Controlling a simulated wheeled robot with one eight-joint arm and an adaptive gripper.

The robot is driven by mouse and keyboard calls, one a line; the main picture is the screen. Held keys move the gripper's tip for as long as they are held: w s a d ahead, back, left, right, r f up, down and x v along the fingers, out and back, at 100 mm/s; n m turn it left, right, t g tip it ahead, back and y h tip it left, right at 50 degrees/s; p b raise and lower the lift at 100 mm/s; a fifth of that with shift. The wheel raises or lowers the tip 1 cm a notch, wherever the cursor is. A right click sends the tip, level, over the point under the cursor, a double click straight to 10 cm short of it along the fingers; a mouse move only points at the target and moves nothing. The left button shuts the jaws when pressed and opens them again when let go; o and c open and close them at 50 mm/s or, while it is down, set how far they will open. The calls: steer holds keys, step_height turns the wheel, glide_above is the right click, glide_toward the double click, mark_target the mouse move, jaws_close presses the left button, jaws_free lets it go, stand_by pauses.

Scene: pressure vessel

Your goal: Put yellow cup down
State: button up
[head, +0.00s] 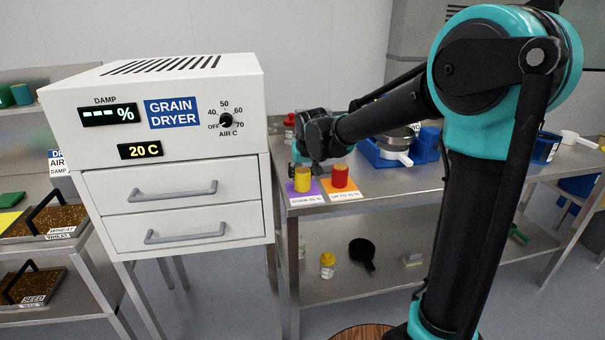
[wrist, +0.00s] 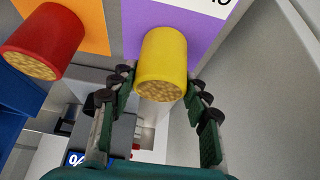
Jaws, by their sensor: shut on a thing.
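The yellow cup (head: 302,182), full of pale grain in the wrist view (wrist: 163,55), is upright at the purple mat (head: 309,199). My gripper (head: 300,163) is shut on it, with one dark green finger on each side in the wrist view (wrist: 165,88). The cup's base is over or on the purple mat (wrist: 205,45); I cannot tell whether it touches. The red cup (head: 340,177), also holding grain, stands on the orange mat (head: 365,188) just to the right. In the wrist view the red cup (wrist: 42,42) is at the upper left.
The mats lie near the front left corner of the steel table (head: 420,180). The white grain dryer (head: 170,130) stands close on the left. A blue container (head: 385,155) with white items is behind the red cup. A yellow-capped bottle (head: 327,265) is on the lower shelf.

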steer(key=o, duration=1.3)
steer(key=v, duration=1.2)
steer(key=s+d+f+m, duration=0.2)
steer(key=s+d+f, duration=0.4)
steer(key=d+f, duration=0.65)
steer(key=shift+m+g+h, duration=0.6)
steer(key=shift+g+h, duration=0.2)
steer(key=s+d+f, duration=0.3)
steer(key=s+d, duration=0.1)
steer(key=s, duration=0.1)
steer(key=s+d+f, duration=0.4)
steer(key=s, duration=0.1)
steer(key=s+d+f, duration=0.4)
steer(key=s, duration=0.1)
steer(key=shift+s+f, duration=0.2)
steer(key=shift+s, duration=0.1)
